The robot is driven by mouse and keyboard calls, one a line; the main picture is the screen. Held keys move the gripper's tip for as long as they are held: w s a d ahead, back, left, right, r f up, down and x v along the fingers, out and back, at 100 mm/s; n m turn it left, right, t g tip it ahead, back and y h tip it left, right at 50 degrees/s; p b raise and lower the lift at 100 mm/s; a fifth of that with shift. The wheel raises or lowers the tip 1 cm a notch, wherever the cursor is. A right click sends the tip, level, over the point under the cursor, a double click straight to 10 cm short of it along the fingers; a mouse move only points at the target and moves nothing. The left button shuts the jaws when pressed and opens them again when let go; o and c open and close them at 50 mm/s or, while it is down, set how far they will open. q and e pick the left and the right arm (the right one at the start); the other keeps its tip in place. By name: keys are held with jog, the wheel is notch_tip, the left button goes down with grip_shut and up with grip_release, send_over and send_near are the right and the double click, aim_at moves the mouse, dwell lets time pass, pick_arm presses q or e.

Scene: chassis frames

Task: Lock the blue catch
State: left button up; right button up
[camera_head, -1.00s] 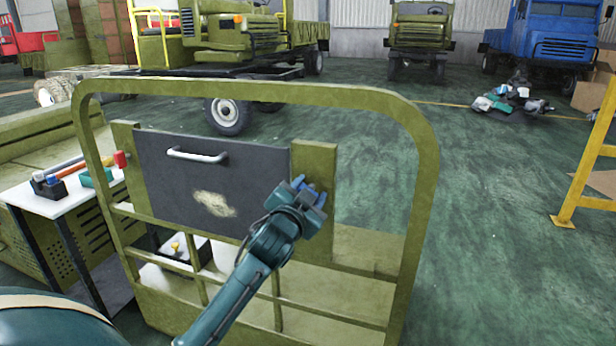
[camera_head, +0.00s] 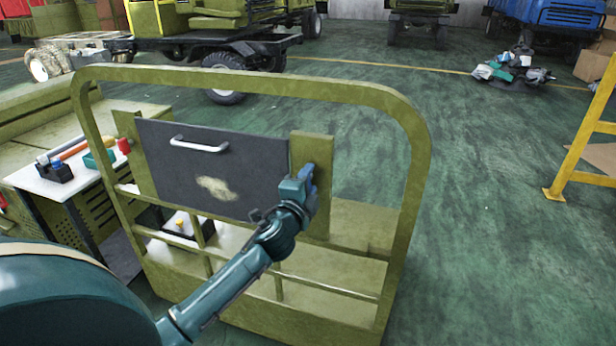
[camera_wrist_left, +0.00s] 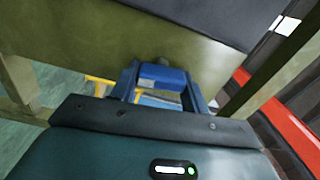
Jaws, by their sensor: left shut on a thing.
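The blue catch (camera_head: 309,171) is on the olive post (camera_head: 312,146) at the right edge of a dark grey panel (camera_head: 215,170) with a white handle. My left gripper (camera_head: 304,179) is at the catch, with its arm coming up from below. In the left wrist view the blue catch (camera_wrist_left: 162,76) lies between the two fingers (camera_wrist_left: 162,88), which are shut on it. In the head view the gripper partly hides the catch, so its exact angle is hard to tell. My right gripper is not in view.
An olive tube frame (camera_head: 423,170) surrounds the panel, with rails below. A white-topped bench (camera_head: 60,187) with tools stands at the left. A yellow rail (camera_head: 578,150) stands at the right. The green floor (camera_head: 490,210) between frame and rail is clear.

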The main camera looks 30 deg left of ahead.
pick_arm(q)
jog(key=shift+m, duration=0.7)
jog(key=o, duration=1)
jog(key=shift+v, duration=6.55)
